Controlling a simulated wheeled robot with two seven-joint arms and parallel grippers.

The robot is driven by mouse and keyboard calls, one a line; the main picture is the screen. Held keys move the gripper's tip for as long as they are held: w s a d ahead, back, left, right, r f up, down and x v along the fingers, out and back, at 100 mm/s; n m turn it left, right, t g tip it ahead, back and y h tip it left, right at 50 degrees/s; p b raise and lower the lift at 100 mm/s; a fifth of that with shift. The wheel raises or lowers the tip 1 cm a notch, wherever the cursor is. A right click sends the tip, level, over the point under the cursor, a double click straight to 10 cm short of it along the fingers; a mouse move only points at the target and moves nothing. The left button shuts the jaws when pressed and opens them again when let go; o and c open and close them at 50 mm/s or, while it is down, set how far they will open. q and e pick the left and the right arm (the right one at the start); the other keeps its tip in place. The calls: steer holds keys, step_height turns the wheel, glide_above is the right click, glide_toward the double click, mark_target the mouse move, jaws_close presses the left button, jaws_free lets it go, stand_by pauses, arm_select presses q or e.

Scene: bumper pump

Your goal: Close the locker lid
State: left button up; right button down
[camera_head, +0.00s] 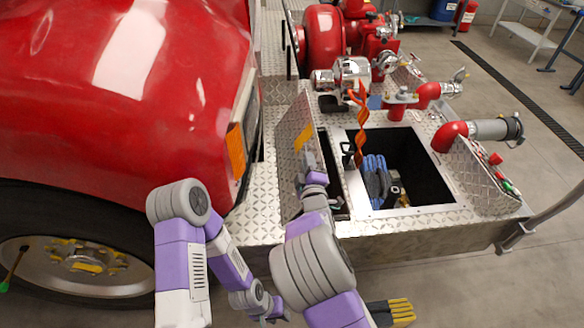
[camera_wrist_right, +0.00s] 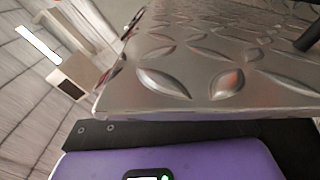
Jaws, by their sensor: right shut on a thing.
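The locker lid (camera_head: 291,148) is a diamond-plate panel with a yellow label, standing raised on the left side of a narrow dark opening (camera_head: 329,158) in the bumper deck. My right gripper (camera_head: 308,168) is at the lid's right face, shut on the lid. In the right wrist view the diamond-plate lid (camera_wrist_right: 215,75) fills the upper part, its edge against the dark gripper body; the fingertips are hidden there. My left gripper (camera_head: 272,314) hangs low in front of the bumper, away from the lid; its fingers are too small to read.
The red truck body (camera_head: 120,70) and wheel stand close on the left. Right of the lid is an open compartment (camera_head: 420,165) holding a blue hose (camera_head: 375,180). An orange strap (camera_head: 361,125) hangs at its left edge. Red pump parts (camera_head: 325,40) stand behind.

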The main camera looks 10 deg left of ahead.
mark_target(321, 166)
steer(key=shift+w+d+f+m+b, duration=0.25)
steer(key=shift+d+m+b, duration=0.1)
steer(key=shift+d, duration=0.35)
steer(key=shift+w+d+f+m+b, duration=0.2)
steer(key=shift+d+m+b, duration=0.2)
steer(key=shift+d, duration=0.25)
steer(key=shift+w+d+f+m+b, duration=0.15)
steer(key=shift+w+d+m+b, duration=0.15)
steer(key=shift+d, duration=0.4)
steer(key=c, duration=1.4)
jaws_free()
steer(key=shift+o, duration=1.3)
steer(key=shift+s+f, duration=0.1)
steer(key=shift+a, duration=0.1)
steer(key=shift+s+f, duration=0.1)
steer(key=shift+s, duration=0.15)
steer(key=v, duration=0.7)
steer(key=shift+p, duration=0.35)
